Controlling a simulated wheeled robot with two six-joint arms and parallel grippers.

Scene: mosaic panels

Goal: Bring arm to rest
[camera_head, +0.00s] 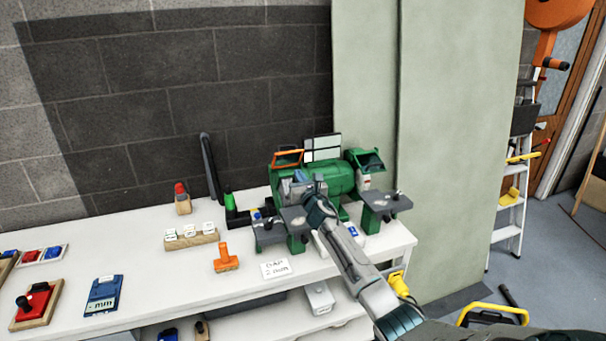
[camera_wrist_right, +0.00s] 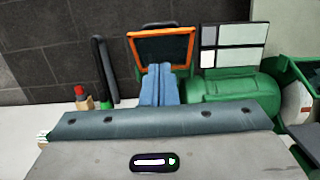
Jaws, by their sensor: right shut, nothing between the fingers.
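My right arm comes in from the lower right in the head view and reaches over the white workbench (camera_head: 150,275). My right gripper (camera_head: 298,180) is in front of the green bench grinder (camera_head: 335,178), partly hidden by my wrist. In the right wrist view its two blue-grey fingers (camera_wrist_right: 159,84) lie together, shut, with nothing between them. The grinder's orange-framed shield (camera_wrist_right: 162,48) and green motor body (camera_wrist_right: 235,95) are behind and beside the fingers. I cannot tell whether the gripper touches the grinder. My left gripper is not in view.
A small orange stand (camera_head: 226,259), a white label card (camera_head: 275,268) and a wooden block with white pieces (camera_head: 190,238) are on the bench. A red-topped bottle (camera_head: 182,198) stands behind. A stepladder (camera_head: 512,210) is at right. The bench front between the blue box (camera_head: 104,294) and orange stand is clear.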

